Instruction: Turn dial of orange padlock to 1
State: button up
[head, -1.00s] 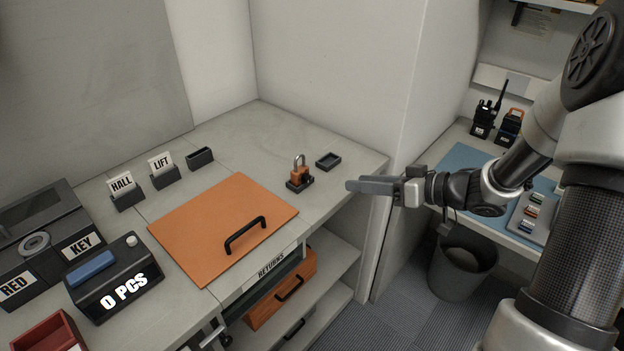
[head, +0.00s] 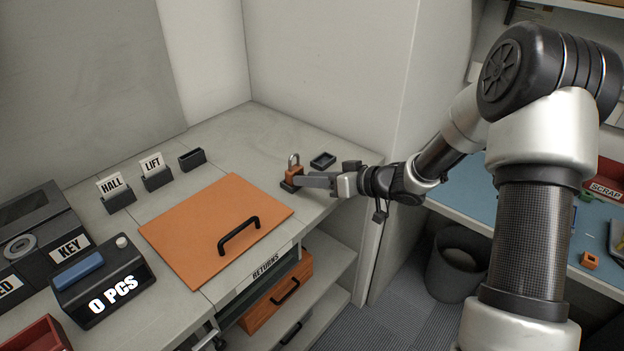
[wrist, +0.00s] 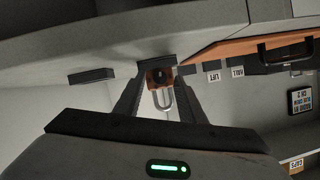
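The orange padlock (head: 292,172) with a raised silver shackle stands on a small dark base (head: 287,186) near the right end of the grey counter. In the wrist view the padlock (wrist: 153,78) appears upside down, with a dark round dial (wrist: 161,77) on the face toward me; its marks are too small to read. My gripper (head: 304,180) is level at the padlock from the right. In the wrist view its fingers (wrist: 160,90) are apart, one on each side of the padlock. I cannot tell whether they touch it.
A small black tray (head: 323,160) lies just behind the padlock. An orange panel with a black handle (head: 190,245) covers the counter to the left. HALL (head: 117,193) and LIFT (head: 155,170) card holders stand farther left. A wall rises behind the counter.

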grip_shut()
jog(key=shift+f, duration=0.1)
jog(key=n+b, duration=0.1)
jog(key=n+t+h+b, duration=0.1)
jog(key=b, duration=0.1)
jog(key=n+b, duration=0.1)
jog(key=b, duration=0.1)
jog(key=shift+s+a+f+t, duration=0.2)
jog(key=shift+s+t, duration=0.05)
jog(key=shift+t, duration=0.05)
jog(key=n+t+h+b, duration=0.1)
jog(key=n+b, duration=0.1)
jog(key=b, duration=0.3)
jog(key=shift+s+n, duration=0.15)
jog(key=shift+n, duration=0.15)
jog(key=shift+a+r+t+b, duration=0.1)
jog(key=shift+t+b, duration=0.2)
jog(key=shift+b, duration=0.15)
jog(key=shift+r+n+h, duration=0.15)
jog(key=shift+n+h, duration=0.15)
